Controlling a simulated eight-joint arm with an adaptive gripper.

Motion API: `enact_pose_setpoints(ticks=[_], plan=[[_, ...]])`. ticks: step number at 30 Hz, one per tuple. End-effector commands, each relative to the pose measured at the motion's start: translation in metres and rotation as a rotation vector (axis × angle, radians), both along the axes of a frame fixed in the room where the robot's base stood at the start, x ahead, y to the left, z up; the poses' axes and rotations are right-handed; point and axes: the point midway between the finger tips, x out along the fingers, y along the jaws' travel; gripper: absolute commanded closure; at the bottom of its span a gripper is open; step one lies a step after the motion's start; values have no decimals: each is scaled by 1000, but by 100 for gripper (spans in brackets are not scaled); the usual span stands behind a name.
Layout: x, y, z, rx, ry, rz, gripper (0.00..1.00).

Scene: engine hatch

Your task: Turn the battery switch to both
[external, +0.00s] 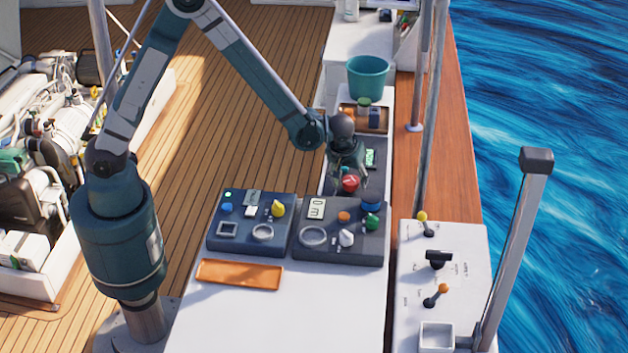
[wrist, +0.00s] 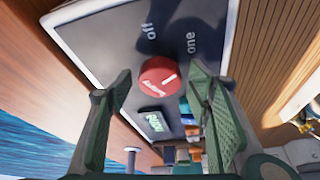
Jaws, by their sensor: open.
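The battery switch is a round red knob (wrist: 160,76) on a dark panel (wrist: 110,32) in the wrist view. It has a white line and small white lettering on its face. The labels "off" and "one" are printed on the panel beyond it. I cannot tell which label the line points to, and I see no "both" label. My gripper (wrist: 160,73) is open, with one finger on each side of the knob and visible gaps to it. In the external view the red knob (external: 349,183) shows just below my gripper (external: 346,168), which hides part of the panel.
A small green display (wrist: 153,121) sits beside the knob. Two dark control panels (external: 243,243) with knobs and an orange tray (external: 240,274) lie nearer in the external view. A teal bucket (external: 368,78) stands behind. A metal post (external: 430,120) rises to the right.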

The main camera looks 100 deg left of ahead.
Motion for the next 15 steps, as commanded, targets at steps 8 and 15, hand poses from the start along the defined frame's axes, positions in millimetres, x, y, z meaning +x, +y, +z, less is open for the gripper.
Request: enact_pose_setpoints(ticks=[8,15], plan=[[0,0,0,0,0,0,75],[0,0,0,0,0,-4,77]])
